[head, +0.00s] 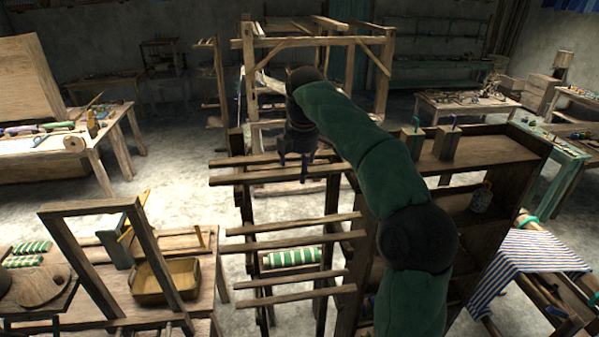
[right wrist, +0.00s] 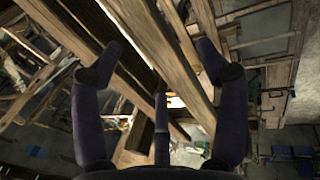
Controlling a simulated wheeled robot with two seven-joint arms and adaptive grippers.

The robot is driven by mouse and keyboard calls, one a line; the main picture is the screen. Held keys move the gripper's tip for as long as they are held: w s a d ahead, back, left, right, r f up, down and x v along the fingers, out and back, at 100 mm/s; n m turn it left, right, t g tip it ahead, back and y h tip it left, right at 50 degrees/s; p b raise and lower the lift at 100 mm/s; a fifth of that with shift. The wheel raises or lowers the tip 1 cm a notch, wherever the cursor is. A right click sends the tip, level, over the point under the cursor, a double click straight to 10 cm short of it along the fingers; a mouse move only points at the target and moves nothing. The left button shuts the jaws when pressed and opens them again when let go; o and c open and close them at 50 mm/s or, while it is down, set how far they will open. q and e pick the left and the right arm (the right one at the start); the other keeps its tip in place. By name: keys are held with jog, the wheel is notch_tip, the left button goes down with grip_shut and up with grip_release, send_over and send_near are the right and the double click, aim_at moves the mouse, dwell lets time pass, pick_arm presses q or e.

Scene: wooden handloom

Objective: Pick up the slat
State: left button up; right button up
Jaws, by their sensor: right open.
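Several long wooden slats lie across a rack in the middle of the head view. The upper pair includes a rear slat (head: 245,160) and a front slat (head: 235,179); I cannot tell which one the task means. My right gripper (head: 293,168) points down at this upper pair, its fingers spread. In the right wrist view the open right gripper (right wrist: 160,55) has a wooden slat (right wrist: 170,62) running diagonally between its fingers, with nothing gripped. Whether the fingers touch the wood I cannot tell. My left gripper is not in view.
Lower slats (head: 290,241) cross the rack below. A dark wooden cabinet (head: 500,150) stands close to the right. A workbench (head: 190,240) with a yellow-brown tray (head: 165,280) stands left. A loom frame (head: 315,42) rises behind. Open floor (head: 180,180) shows left of the rack.

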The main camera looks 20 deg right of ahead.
jog(key=shift+s+r, duration=0.1)
jog(key=shift+s, duration=0.1)
jog(key=shift+c, duration=1.1)
jog(key=c, duration=1.1)
jog(key=shift+o, duration=0.2)
